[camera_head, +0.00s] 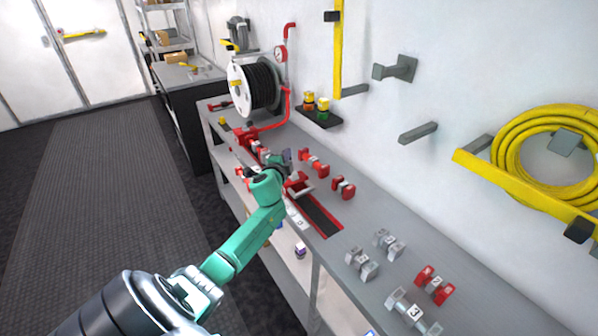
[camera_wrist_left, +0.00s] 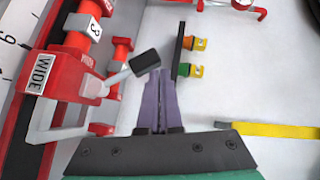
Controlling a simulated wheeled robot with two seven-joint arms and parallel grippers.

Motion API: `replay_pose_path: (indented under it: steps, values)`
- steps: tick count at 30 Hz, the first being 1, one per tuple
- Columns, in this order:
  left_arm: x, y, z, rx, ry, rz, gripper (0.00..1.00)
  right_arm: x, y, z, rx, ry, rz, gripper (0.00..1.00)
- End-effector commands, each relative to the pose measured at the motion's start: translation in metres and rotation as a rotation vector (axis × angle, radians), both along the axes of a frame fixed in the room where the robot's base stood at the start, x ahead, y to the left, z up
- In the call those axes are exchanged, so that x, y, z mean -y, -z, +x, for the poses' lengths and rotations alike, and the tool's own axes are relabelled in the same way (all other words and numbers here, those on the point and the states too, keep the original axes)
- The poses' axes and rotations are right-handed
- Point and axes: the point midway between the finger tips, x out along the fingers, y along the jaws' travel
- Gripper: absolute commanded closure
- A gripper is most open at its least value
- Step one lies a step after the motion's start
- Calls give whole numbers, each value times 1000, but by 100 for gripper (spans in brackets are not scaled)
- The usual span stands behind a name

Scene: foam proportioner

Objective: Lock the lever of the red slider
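The red slider (camera_head: 295,183) sits on the dark, red-edged rail (camera_head: 320,215) on the grey workbench. In the left wrist view the red slider (camera_wrist_left: 75,72) carries a "WIDE" label and a pale handle loop. Its grey lever with a black knob (camera_wrist_left: 146,62) sticks out to the right, toward my fingers. My left gripper (camera_head: 287,155) is over the bench beside the slider. In the left wrist view its purple fingers (camera_wrist_left: 166,75) are together with nothing visible between them. Their tips are close to the knob; I cannot tell whether they touch it. My right gripper is not in view.
Red couplings (camera_head: 314,163) and silver couplings (camera_head: 362,263) lie along the bench. A hose reel (camera_head: 253,86) with red piping stands at the far end. A small black shelf (camera_head: 320,116) and a coiled yellow hose (camera_head: 510,140) are on the wall. The floor left of the bench is clear.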

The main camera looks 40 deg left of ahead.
Motion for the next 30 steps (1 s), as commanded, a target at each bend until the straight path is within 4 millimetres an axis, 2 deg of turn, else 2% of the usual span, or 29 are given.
replay_pose_path:
  steps: [12, 30]
  values:
    - [-21, 7, 6, 1, -1, 2, 100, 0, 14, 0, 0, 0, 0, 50]
    - [-25, 8, 7, 0, -1, 1, 100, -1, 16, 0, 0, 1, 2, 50]
